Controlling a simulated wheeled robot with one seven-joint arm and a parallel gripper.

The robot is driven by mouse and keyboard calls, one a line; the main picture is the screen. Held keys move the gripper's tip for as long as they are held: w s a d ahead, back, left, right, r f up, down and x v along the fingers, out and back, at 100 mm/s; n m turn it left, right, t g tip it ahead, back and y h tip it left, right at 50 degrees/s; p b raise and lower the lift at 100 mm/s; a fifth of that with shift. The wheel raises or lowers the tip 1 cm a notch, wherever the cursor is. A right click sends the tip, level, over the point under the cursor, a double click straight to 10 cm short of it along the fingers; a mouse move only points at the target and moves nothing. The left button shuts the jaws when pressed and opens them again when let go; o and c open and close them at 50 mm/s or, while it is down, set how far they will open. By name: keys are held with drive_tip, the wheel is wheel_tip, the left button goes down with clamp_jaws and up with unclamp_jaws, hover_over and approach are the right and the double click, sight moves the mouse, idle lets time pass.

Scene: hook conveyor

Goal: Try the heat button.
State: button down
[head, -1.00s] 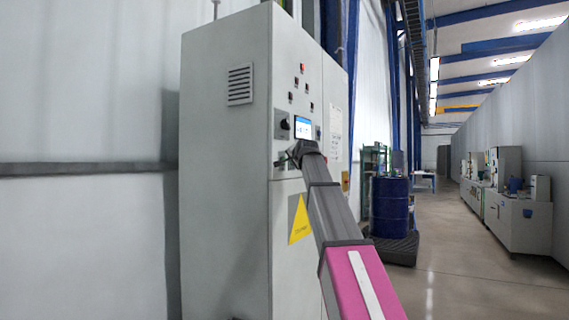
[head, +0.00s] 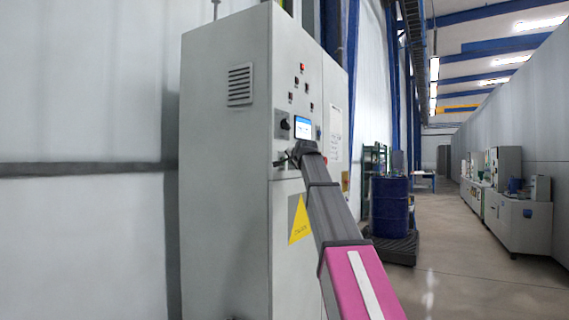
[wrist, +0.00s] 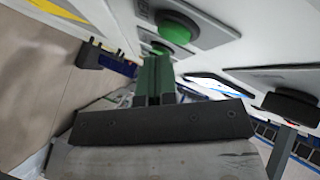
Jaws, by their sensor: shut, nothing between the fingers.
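The grey control cabinet (head: 225,200) stands at the left of the head view, with a small lit screen (head: 303,127) and several buttons on its front. My gripper (head: 281,162) is shut and empty at the front panel, left of and below the screen. In the wrist view the dark green fingers (wrist: 157,70) are together, pointing at a farther green button (wrist: 158,49). Contact cannot be told. A nearer, larger green button (wrist: 175,27) sits on a light plate just above the fingers. No label for heat is readable, so I cannot tell which button is the heat one.
A black knob (wrist: 290,106) sticks out at the right of the wrist view; a rotary switch (head: 284,124) sits left of the screen. A yellow warning triangle (head: 300,220) is below. A blue drum (head: 390,204) stands right of the cabinet. The aisle floor is clear.

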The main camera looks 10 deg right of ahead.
drive_tip(key=shift+w+a, duration=0.15)
drive_tip(key=shift+a, duration=0.05)
drive_tip(key=shift+w+a, duration=0.25)
drive_tip(key=shift+a, duration=0.1)
idle(0.9)
drive_tip(key=shift+s+d, duration=0.5)
drive_tip(key=shift+d, duration=0.2)
idle(0.3)
drive_tip(key=s+d, duration=0.1)
drive_tip(key=d, duration=0.1)
drive_tip(key=s+d, duration=0.2)
idle(0.5)
drive_tip(key=shift+f, duration=0.1)
idle(0.5)
